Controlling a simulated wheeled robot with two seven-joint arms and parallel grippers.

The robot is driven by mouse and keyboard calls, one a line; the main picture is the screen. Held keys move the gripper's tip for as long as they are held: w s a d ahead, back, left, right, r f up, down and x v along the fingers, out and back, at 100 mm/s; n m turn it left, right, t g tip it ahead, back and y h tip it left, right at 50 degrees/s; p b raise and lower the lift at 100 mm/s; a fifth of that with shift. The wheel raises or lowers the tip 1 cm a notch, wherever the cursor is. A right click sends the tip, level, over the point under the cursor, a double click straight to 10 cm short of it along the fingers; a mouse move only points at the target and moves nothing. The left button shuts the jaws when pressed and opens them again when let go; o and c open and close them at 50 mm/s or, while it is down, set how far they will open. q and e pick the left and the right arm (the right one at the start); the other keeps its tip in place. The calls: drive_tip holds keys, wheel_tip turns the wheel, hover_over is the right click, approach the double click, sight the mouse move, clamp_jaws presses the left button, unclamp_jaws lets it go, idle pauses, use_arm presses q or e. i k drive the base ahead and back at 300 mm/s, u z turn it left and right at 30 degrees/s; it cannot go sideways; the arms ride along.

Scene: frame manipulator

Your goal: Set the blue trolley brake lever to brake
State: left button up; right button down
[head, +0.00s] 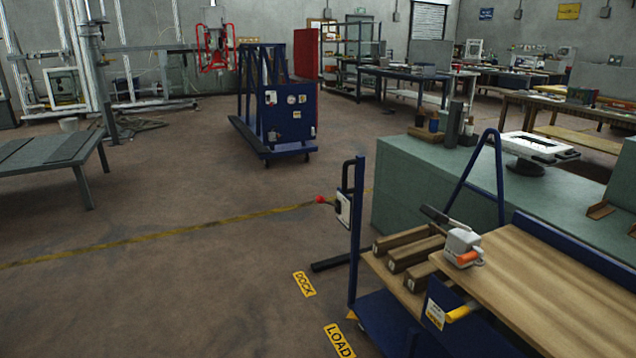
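A blue trolley (354,262) with a wooden top stands at the lower right, cut off by the picture edge. A white plate (343,209) is fixed to its upright left post. A short lever with a red knob (321,199) sticks out to the left from this plate, roughly level. The plate's markings are too small to read, so I cannot tell the lever's setting. A yellow handle (463,312) also shows on the trolley's near side beside a small label. Neither of my grippers is in view.
A second blue trolley (270,98) stands farther back. A green-topped bench (420,187) is just behind the near trolley. The middle floor is clear.

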sight(320, 200)
drive_tip(key=u, duration=0.35)
drive_tip(key=i, duration=2.2)
drive_tip(key=u, duration=0.3)
